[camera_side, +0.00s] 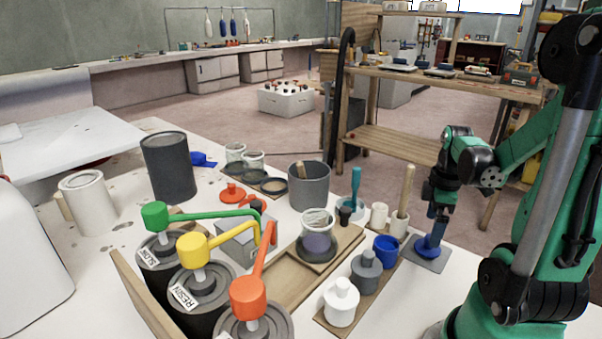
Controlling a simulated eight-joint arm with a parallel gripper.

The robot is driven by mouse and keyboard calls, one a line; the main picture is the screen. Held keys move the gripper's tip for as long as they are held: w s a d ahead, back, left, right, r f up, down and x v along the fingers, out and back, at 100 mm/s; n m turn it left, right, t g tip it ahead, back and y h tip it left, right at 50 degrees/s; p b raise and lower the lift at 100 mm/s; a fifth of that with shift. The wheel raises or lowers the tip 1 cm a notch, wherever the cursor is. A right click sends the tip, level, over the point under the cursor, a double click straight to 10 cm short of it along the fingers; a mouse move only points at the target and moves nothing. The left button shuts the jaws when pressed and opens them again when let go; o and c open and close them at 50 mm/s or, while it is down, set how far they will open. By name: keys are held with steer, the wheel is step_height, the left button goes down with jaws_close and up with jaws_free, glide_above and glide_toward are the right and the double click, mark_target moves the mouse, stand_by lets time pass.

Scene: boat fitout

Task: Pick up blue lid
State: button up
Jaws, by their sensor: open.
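The blue lid (428,250) is a low round piece lying on a flat grey square plate (415,258) at the right of the white table. My gripper (437,232) points straight down over it, with its fingertips at the lid's raised middle. The gripper is open. The fingers hide part of the lid's top, and I cannot tell whether they touch it.
Left of the plate stand a blue cup (385,249), a grey lidded jar (366,271) and a white lidded jar (341,302). Behind are a white cup holding a wooden stick (405,190) and a teal-handled tool (355,185). Pump-topped cans (190,285) stand at front left.

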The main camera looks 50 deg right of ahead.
steer(key=shift+f, duration=2.3)
steer(key=shift+c, duration=0.2)
steer(key=c, duration=1.2)
steer(key=shift+r, duration=0.15)
